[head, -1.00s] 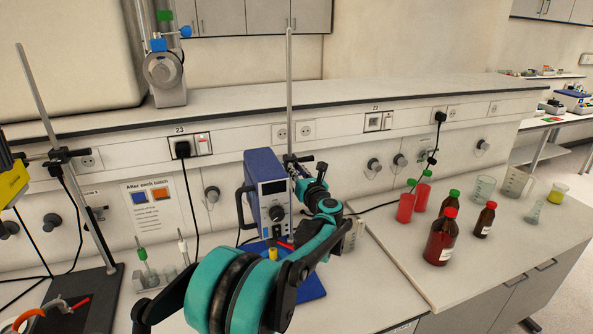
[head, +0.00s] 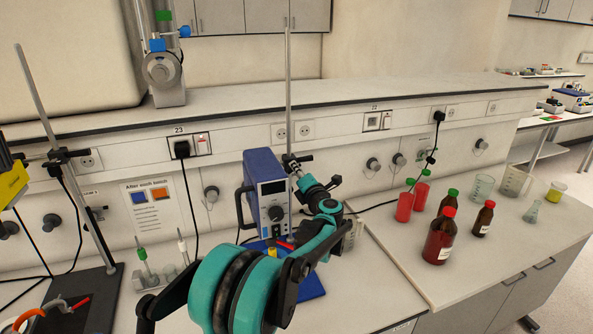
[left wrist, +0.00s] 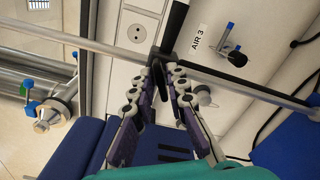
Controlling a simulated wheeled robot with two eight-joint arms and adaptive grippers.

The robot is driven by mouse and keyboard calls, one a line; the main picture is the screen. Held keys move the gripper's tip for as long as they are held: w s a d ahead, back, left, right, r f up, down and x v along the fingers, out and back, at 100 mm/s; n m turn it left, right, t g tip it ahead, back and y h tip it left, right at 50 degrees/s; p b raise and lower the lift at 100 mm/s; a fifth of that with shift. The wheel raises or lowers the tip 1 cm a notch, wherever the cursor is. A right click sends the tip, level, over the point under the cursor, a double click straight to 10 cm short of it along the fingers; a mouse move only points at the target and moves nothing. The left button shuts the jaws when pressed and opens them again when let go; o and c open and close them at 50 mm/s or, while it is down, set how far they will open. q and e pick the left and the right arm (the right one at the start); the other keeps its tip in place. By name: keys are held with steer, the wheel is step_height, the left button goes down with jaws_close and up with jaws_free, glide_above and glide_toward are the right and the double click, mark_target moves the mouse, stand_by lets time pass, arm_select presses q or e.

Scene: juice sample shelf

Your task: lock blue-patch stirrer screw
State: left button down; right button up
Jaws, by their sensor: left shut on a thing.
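The overhead stirrer (head: 268,185) is a blue box with a small display, beside an upright metal rod (head: 289,90) over a blue base plate (head: 312,286). A black clamp (head: 291,158) sits on the rod at the stirrer's upper right; it also shows in the left wrist view (left wrist: 155,52). My left gripper (head: 296,167) reaches up to this clamp. In the left wrist view its fingers (left wrist: 164,64) are closed on a dark part at the clamp, which I take as the screw; the fingers mostly hide it. My right gripper is out of view.
Another stand (head: 63,155) with a black base is at the left. Red-capped brown bottles (head: 440,238), red containers (head: 405,207) and clear beakers stand on the right bench. The right bench's front is clear.

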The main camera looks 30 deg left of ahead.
arm_select(q)
steer(key=m, duration=0.5)
steer(key=shift+f+m, duration=0.15)
steer(key=shift+m, duration=0.25)
stand_by(0.4)
steer(key=c, duration=1.5)
jaws_free()
steer(key=shift+w+d, duration=0.1)
steer(key=shift+c, duration=0.2)
steer(key=v, duration=1.2)
